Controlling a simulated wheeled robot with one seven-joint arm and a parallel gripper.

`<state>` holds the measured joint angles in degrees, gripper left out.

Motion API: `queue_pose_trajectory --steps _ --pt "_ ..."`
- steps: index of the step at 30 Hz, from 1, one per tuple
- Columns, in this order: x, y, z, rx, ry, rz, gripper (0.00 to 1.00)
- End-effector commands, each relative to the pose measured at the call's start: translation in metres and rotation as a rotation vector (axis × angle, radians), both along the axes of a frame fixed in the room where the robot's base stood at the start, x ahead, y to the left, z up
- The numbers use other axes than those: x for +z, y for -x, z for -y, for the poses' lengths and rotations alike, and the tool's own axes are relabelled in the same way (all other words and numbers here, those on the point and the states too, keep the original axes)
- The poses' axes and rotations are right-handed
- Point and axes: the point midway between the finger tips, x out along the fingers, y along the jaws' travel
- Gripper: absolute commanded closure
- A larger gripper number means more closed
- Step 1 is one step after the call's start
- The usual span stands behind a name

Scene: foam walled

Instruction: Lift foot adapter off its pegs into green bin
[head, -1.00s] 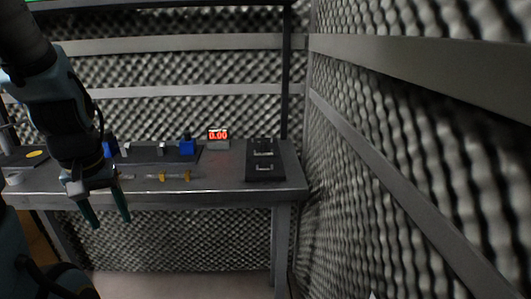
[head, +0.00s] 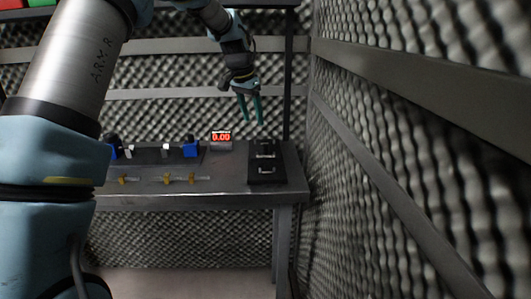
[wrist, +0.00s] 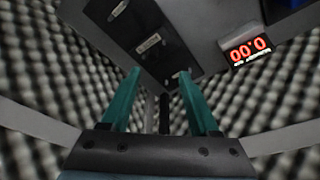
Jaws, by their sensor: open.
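My gripper (head: 253,120) is open and empty, fingers pointing down, above the back of the bench near its right end. Its green fingers (wrist: 160,73) also show in the wrist view, apart, with nothing between them. A black panel (head: 283,170) with small pale metal fittings (head: 265,170) lies at the bench's right end. It also shows in the wrist view (wrist: 170,47), beyond the fingertips. I cannot tell which fitting is the foot adapter, and pegs are not clear. A green edge (head: 42,3), perhaps the green bin, shows at the top left on the upper shelf.
A red-digit display (head: 221,137) stands left of the panel. Blue blocks (head: 190,149) sit on a dark strip, with several yellow pieces (head: 166,179) in front. A foam wall (head: 420,150) with metal rails bounds the right side. My arm hides the bench's left end.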

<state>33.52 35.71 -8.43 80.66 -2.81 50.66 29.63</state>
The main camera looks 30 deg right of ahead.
Motion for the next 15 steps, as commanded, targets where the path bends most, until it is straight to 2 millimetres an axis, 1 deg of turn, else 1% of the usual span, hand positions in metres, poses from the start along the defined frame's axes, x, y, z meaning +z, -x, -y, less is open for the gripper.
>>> queue_pose_trajectory --steps 1,3,5,12,15 --pt "0.001 0.001 0.01 -0.02 0.003 0.0 0.39" --pt "0.0 0.001 0.017 -0.036 0.005 0.001 0.39" --pt "-0.006 0.001 0.02 -0.041 0.005 0.001 0.39" --pt "-0.04 -0.003 0.028 -0.038 0.006 0.001 0.39" --pt "-0.048 -0.003 0.03 -0.037 0.006 0.003 0.39"
